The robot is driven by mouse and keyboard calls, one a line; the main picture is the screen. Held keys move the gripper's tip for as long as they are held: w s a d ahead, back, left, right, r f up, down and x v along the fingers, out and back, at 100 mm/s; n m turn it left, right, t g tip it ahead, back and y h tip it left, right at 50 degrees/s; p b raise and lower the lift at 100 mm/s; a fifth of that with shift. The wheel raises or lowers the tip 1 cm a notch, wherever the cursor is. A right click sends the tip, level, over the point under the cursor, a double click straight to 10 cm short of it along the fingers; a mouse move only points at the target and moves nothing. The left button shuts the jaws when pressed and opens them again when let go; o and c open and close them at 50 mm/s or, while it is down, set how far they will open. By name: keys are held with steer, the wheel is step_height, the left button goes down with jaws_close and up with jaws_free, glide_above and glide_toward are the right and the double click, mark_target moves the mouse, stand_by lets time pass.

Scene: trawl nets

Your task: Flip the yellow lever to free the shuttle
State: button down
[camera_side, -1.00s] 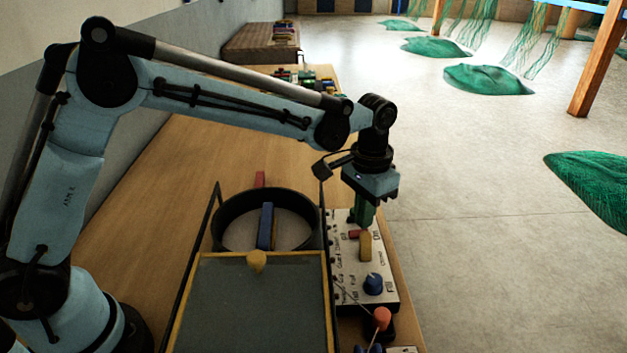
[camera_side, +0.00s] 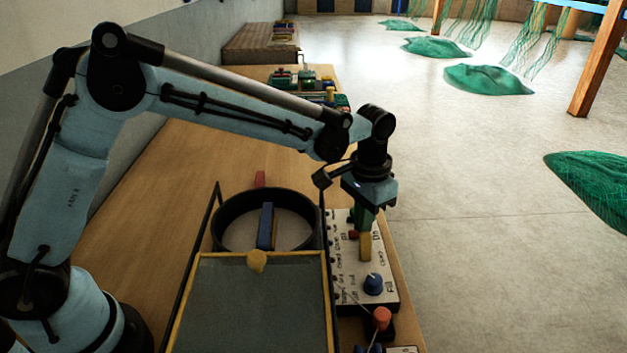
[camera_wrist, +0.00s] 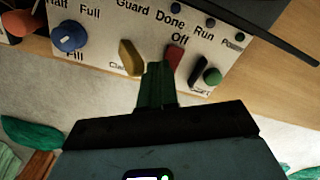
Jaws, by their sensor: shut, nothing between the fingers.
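The yellow lever (camera_side: 365,247) stands on the white control panel (camera_side: 345,285) in the side view. It also shows in the wrist view (camera_wrist: 130,57), beside a partly hidden label. My gripper (camera_side: 363,228) has green fingers and is shut and empty, pointing down just above and behind the lever. In the wrist view my fingertips (camera_wrist: 155,68) lie just right of the lever, between it and a red switch (camera_wrist: 173,56). I cannot tell whether they touch the lever. I cannot surely pick out the shuttle; a blue bar (camera_side: 265,226) lies across a black ring (camera_side: 217,230).
A blue knob (camera_side: 373,284) and an orange-topped knob (camera_side: 382,319) stand in front of the lever. A black switch (camera_wrist: 197,68) and green button (camera_wrist: 212,76) are close by. A grey yellow-edged board (camera_side: 250,305) lies left of the panel.

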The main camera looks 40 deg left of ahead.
mark_target(366, 246)
stand_by(0.4)
steer(key=shift+s+d+f, duration=0.1)
steer(key=shift+s+d, duration=1.35)
steer(key=shift+w+a+r, duration=0.2)
steer(key=shift+r, duration=1)
steer(key=shift+w+a+r, duration=0.15)
steer(key=shift+w+r, duration=0.05)
steer(key=shift+r, duration=0.95)
steer(key=shift+w+a+r, duration=0.2)
steer(key=shift+r, duration=1)
steer(key=shift+a, duration=0.1)
steer(key=shift+s+a+r, duration=0.15)
steer(key=shift+a+r, duration=0.1)
steer(key=s+a+n+t, duration=0.3)
steer(key=s+a+t, duration=0.4)
steer(key=s+a, duration=0.7)
steer(key=shift+s+a+r, duration=0.3)
steer(key=shift+a+r, duration=0.1)
steer(key=shift+a, duration=0.45)
